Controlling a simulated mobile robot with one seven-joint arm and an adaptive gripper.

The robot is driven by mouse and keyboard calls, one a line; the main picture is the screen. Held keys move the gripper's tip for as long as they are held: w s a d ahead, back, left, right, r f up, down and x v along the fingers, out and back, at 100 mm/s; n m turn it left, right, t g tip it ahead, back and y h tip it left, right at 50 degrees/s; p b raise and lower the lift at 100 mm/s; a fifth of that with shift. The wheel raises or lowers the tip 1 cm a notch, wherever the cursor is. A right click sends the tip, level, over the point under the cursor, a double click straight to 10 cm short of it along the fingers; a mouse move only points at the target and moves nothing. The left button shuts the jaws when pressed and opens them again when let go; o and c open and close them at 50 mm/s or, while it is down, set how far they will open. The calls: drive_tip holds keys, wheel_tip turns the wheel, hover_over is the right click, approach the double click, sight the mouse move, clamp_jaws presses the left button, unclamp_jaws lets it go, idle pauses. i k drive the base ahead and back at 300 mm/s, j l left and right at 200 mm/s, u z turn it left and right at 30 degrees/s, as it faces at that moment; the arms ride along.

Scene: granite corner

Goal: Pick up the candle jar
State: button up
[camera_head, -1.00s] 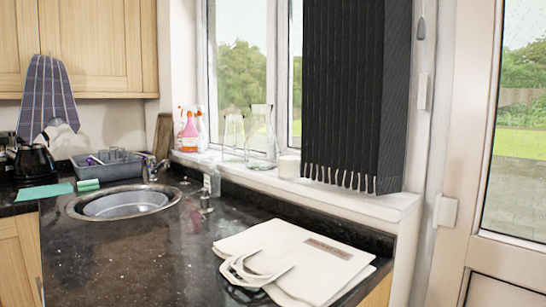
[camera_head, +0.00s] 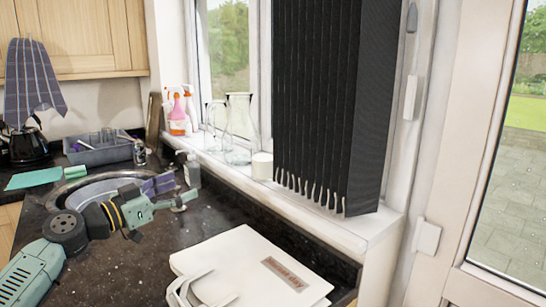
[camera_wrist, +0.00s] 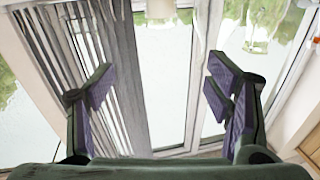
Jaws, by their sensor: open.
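The candle jar (camera_head: 262,166) looks like a small white cylinder standing upright on the windowsill, between a glass carafe (camera_head: 238,135) and the dark blind. In the wrist view, which looks upside down, a white shape at the top edge appears to be the candle jar (camera_wrist: 160,9), partly cut off. My gripper (camera_head: 176,190) is over the counter near the sink, left of the jar and apart from it. In the wrist view my gripper (camera_wrist: 160,88) has its two purple-padded fingers wide apart with nothing between them.
A second glass vessel (camera_head: 214,120) and spray bottles (camera_head: 178,112) stand further left on the sill (camera_head: 335,226). The dark blind (camera_head: 325,100) hangs right beside the jar. A soap bottle (camera_head: 192,172) stands behind my gripper. A pale bag (camera_head: 235,255) lies on the counter's front right.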

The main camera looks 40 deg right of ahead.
sight(262, 157)
drive_tip(key=i+l, duration=0.1)
drive_tip(key=l, duration=0.35)
drive_tip(key=i+l, duration=0.1)
drive_tip(key=l, duration=0.4)
drive_tip(key=i+l, duration=0.1)
drive_tip(key=l, duration=0.35)
drive_tip(key=z, duration=0.05)
